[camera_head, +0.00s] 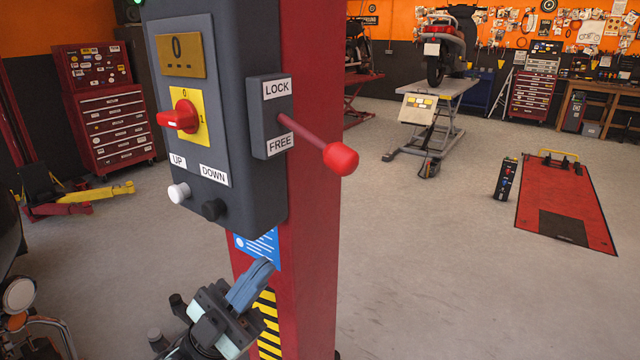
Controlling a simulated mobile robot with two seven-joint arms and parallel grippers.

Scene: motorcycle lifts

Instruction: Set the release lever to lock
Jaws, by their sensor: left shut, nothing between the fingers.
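The release lever (318,145) is a dark red rod with a bright red knob at its end. It sticks out from a grey plate (270,118) on the side of the control box, between the LOCK label above and the FREE label below. The rod slopes down to the right. The control box (222,110) is mounted on a red post (312,230). My left gripper (262,272) is below the box, in front of the post, with its blue fingers together and empty. It is apart from the lever. My right gripper is not in view.
The box carries a red rotary switch (180,117), a white UP button (178,193) and a black DOWN button (213,209). Clear floor lies right of the post. Farther back are a red floor lift (565,195) and a raised lift with a motorcycle (440,50).

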